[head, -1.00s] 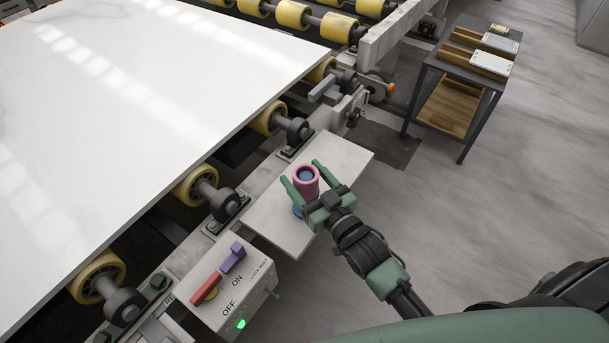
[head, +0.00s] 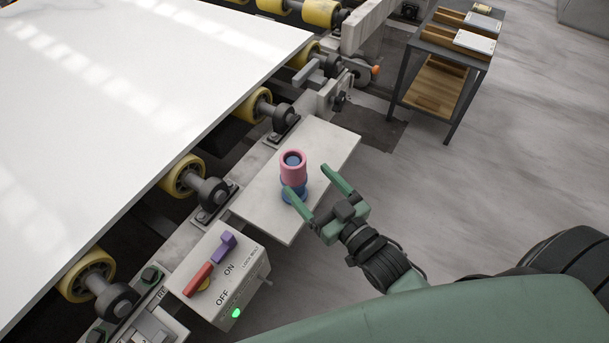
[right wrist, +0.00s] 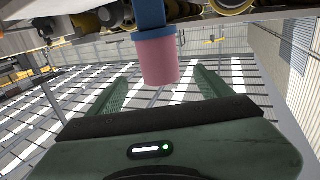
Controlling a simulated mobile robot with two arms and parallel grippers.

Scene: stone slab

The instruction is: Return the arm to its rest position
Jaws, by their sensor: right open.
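My right gripper (head: 325,193) is open and empty, just to the lower right of a pink and blue cylinder on the small pale shelf (head: 325,150). The cylinder (head: 293,170) stands upright, with its pink sleeve above a blue base. The left finger overlaps the cylinder's base in the head view; I cannot tell whether they touch. In the right wrist view the pink part (right wrist: 158,60) shows ahead of the gripper, between the lines of its two spread fingers (right wrist: 160,92). My left gripper is not in view.
A switch box (head: 222,275) with red and purple levers and a green light sits below the shelf. A large white slab (head: 130,90) rests on yellow rollers (head: 183,177) at left. A cart (head: 440,75) stands at upper right. The grey floor (head: 480,170) at right is clear.

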